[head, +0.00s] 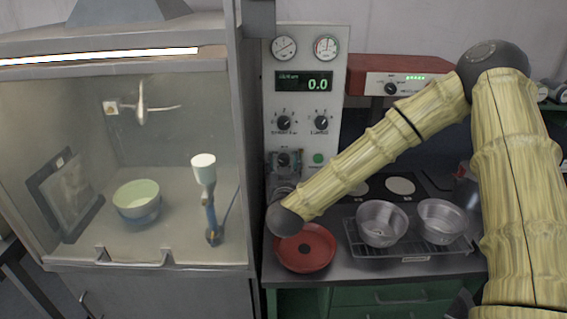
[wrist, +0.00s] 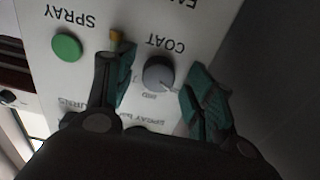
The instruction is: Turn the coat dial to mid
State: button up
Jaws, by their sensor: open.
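The coat dial (wrist: 158,74) is a round grey knob on a pale panel, with an upside-down COAT label above it in the wrist view. A small mark, apparently MID, sits just below it. A light pointer line seems to run to the knob's lower right, off that mark. My gripper (wrist: 158,62) is open, one dark green finger on each side of the dial. Both fingers look apart from the knob; the depth is hard to judge. In the head view the dial (head: 283,159) shows just above my wrist, and my gripper is mostly hidden.
A green spray button (wrist: 67,47) lies beside the dial, close to one finger. Other knobs (head: 284,122) and a display (head: 304,81) are higher on the panel. A red pan (head: 304,262) and a rack (head: 417,254) with metal bowls stand below my arm.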

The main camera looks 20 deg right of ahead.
jog(key=shift+s+d+r, duration=0.1)
jog(key=shift+s, duration=0.05)
jog(key=shift+c, duration=0.2)
jog(key=c, duration=1)
jog(key=shift+m+b, duration=0.3)
jog(key=shift+b, duration=0.25)
jog(key=shift+f+m+b, duration=0.25)
jog(key=shift+m+b, duration=0.75)
jog(key=shift+b, duration=0.2)
jog(key=m+b, duration=0.3)
jog(key=b, duration=0.1)
jog(key=shift+m, duration=0.3)
jog(key=m+b, duration=0.4)
jog(key=shift+r+m+b, duration=0.15)
jog(key=shift+m+b, duration=0.5)
jog(key=shift+m, duration=0.15)
